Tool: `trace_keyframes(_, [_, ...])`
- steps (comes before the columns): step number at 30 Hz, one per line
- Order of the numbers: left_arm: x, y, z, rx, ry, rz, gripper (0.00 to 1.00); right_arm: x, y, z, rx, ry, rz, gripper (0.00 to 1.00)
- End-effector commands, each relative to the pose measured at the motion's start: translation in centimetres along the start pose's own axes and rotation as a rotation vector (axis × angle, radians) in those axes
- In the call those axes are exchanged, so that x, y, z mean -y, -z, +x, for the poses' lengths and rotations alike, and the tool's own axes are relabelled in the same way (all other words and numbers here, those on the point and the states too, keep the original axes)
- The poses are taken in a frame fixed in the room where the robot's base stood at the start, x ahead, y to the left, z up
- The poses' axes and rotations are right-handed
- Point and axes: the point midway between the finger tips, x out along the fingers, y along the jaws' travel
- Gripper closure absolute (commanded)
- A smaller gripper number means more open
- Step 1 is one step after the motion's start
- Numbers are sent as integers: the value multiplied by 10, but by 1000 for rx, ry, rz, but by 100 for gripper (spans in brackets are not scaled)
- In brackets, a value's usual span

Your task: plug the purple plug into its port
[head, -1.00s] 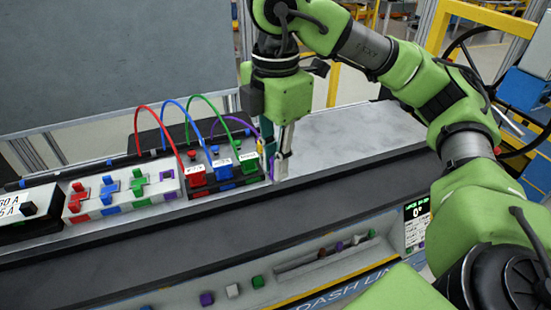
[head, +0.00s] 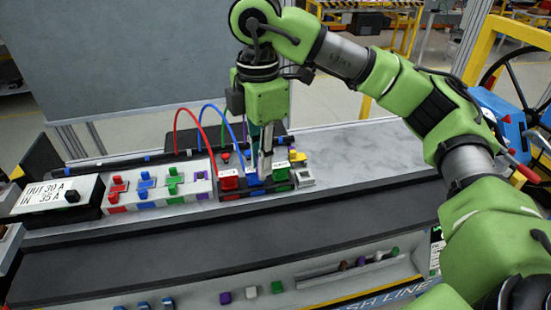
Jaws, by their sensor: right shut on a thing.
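My right gripper (head: 264,178) points down in front of the blue and green plugs in the head view, shut. The purple plug is hidden at its fingers; I take it to be what is held, but its body cannot be made out. The port with purple edging (head: 202,178) is at the right end of the white port block (head: 150,203), left of the gripper and apart from it. My left gripper is not in view.
A red plug (head: 228,180), a blue plug (head: 253,179) and a green plug (head: 280,176) stand in a dark holder, with red and blue cables arching behind. A grey block (head: 302,179) sits at its right end. A labelled box (head: 60,200) stands left.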

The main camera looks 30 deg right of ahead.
Motion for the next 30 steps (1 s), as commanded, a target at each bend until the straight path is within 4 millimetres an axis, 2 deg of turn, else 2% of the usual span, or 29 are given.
trace_keyframes(30, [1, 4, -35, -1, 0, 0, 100, -84, 59, -2, 0, 2, 0, 100])
